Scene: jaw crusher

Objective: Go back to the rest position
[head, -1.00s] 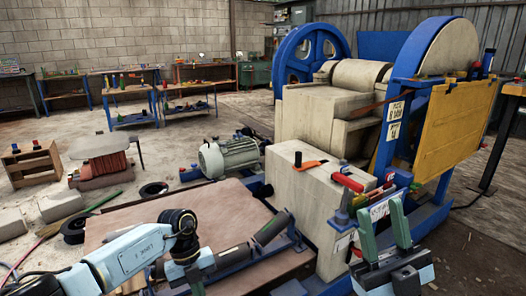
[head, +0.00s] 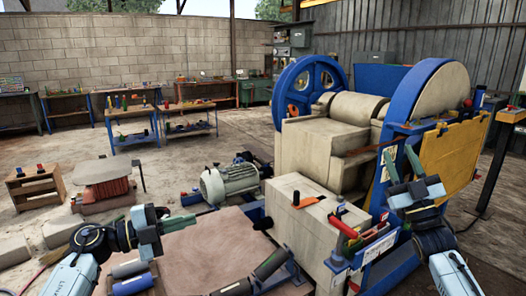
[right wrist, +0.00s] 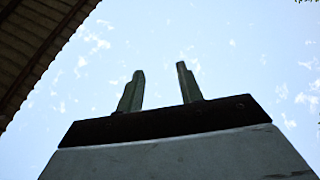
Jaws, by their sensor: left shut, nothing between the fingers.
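My left gripper (head: 188,222) is in the head view at the lower left, raised above the brown board and pointing right. Its fingers are together with nothing held. My right gripper (head: 400,160) is at the right in the head view, pointing up in front of the jaw crusher (head: 312,148). Its two green fingers stand apart and empty; the right wrist view shows the same gap between the fingers (right wrist: 159,88) against the sky. The crusher has blue flywheels and a pale body, partly hidden by my right gripper.
A pale block (head: 305,218) carries an orange-handled tool (head: 309,202) and a tool holder (head: 372,246) at its side. A grey motor (head: 230,182) stands left of it. A brown board (head: 205,250) lies in front.

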